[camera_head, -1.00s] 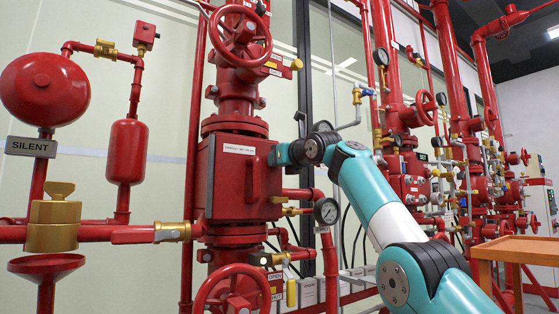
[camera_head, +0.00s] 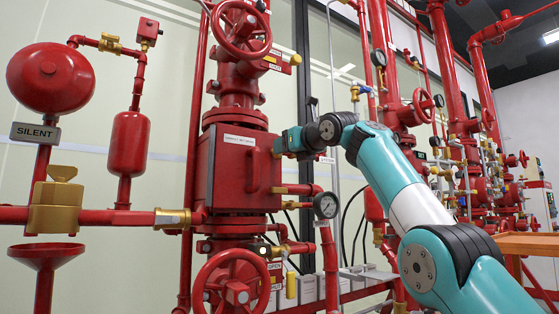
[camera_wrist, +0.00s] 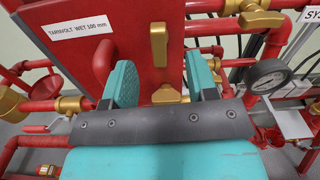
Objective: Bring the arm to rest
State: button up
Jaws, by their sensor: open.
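My gripper (camera_wrist: 160,82) shows in the wrist view with its two teal fingers apart and nothing between them. Behind the fingers is a red valve box (camera_wrist: 152,50) with a white "100 mm" label and a red handle (camera_wrist: 103,58). In the head view my gripper (camera_head: 282,143) is at the right side of the red valve box (camera_head: 222,170), and its fingertips are too small to make out. I cannot tell whether it touches the box. My teal and white arm reaches there from the lower right, bent at the elbow.
A pressure gauge (camera_head: 326,205) is just below my gripper. Red handwheels (camera_head: 241,28) stand above and below the box. A brass valve (camera_head: 56,198) and "SILENT" sign (camera_head: 35,132) are at left. More red pipes and an orange table (camera_head: 530,245) are at right.

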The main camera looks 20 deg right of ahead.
jog(key=shift+s+d, duration=0.15)
jog(key=shift+s, duration=0.35)
jog(key=s+a+f+m+g+p, duration=0.3)
jog(key=s+a+f+m+g, duration=0.15)
jog(key=s+f+m, duration=0.4)
jog(key=s+a+f+m+g+p, duration=0.35)
jog(key=s+f+m+g, duration=0.25)
jog(key=f+m, duration=0.45)
jog(key=s+d+f+m+g+p, duration=0.1)
jog(key=s+f+m+g+p, duration=0.1)
jog(key=s+f+m, duration=0.6)
jog(key=s+f+m+g+h+p, duration=0.1)
jog(key=s+f+m+g, duration=0.15)
jog(key=s, duration=0.95)
jog(key=s+d+f+m+g+p, duration=0.15)
jog(key=s+f+m, duration=0.35)
jog(key=s, duration=0.5)
notch_tip(320, 180, up, 36)
jog(key=a+n+p, duration=0.1)
jog(key=p, duration=3.6)
jog(key=shift+w+g, duration=0.35)
jog(key=shift+w, duration=0.05)
